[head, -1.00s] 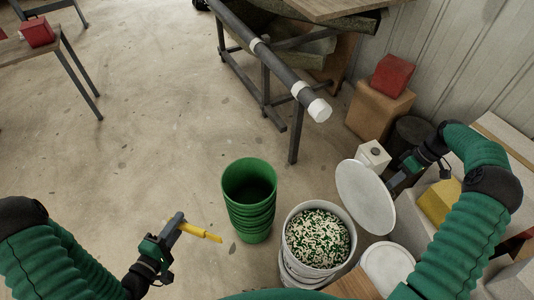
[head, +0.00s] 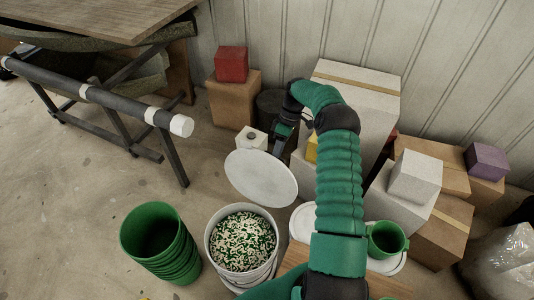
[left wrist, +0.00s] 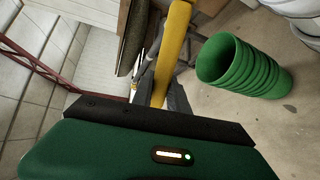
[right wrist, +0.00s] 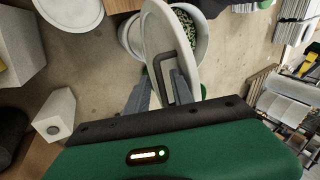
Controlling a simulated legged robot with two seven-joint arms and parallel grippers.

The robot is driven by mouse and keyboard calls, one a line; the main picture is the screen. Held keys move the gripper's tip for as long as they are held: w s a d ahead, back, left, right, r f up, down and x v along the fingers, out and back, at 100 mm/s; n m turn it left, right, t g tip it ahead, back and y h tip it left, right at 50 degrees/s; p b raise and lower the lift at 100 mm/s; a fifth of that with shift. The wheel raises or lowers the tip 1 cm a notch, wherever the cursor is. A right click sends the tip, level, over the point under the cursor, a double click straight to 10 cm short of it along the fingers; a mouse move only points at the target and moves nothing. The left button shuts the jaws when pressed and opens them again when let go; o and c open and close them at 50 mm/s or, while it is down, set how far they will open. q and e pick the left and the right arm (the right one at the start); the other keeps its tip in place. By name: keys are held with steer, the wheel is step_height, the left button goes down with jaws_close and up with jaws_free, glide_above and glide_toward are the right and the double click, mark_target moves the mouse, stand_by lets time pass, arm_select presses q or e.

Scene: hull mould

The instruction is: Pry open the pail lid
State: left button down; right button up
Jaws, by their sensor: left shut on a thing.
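The white pail (head: 241,245) stands open on the floor, full of green and pale pellets. Its round white lid (head: 261,178) is off, tilted in the air above and behind the pail. My right gripper (right wrist: 163,88) is shut on the lid by its dark handle (right wrist: 160,72); the lid hides the fingertips in the head view. My left gripper (left wrist: 160,88) is out of the head view. In the left wrist view it is shut on a yellow bar-like tool (left wrist: 172,45).
Stacked green buckets (head: 160,240) stand left of the pail. Cartons (head: 440,225) crowd the wall. A rack with a dark pipe (head: 110,98) stands at left.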

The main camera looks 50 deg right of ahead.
arm_select(q)
steer(key=shift+d, duration=0.1)
arm_select(e)
steer(key=shift+d, duration=0.1)
steer(key=shift+r, duration=0.1)
arm_select(q)
steer(key=shift+f, duration=0.15)
steer(key=shift+f+b, duration=0.6)
steer(key=shift+b, duration=0.15)
arm_select(e)
steer(key=v, duration=0.7)
steer(key=shift+d, duration=0.2)
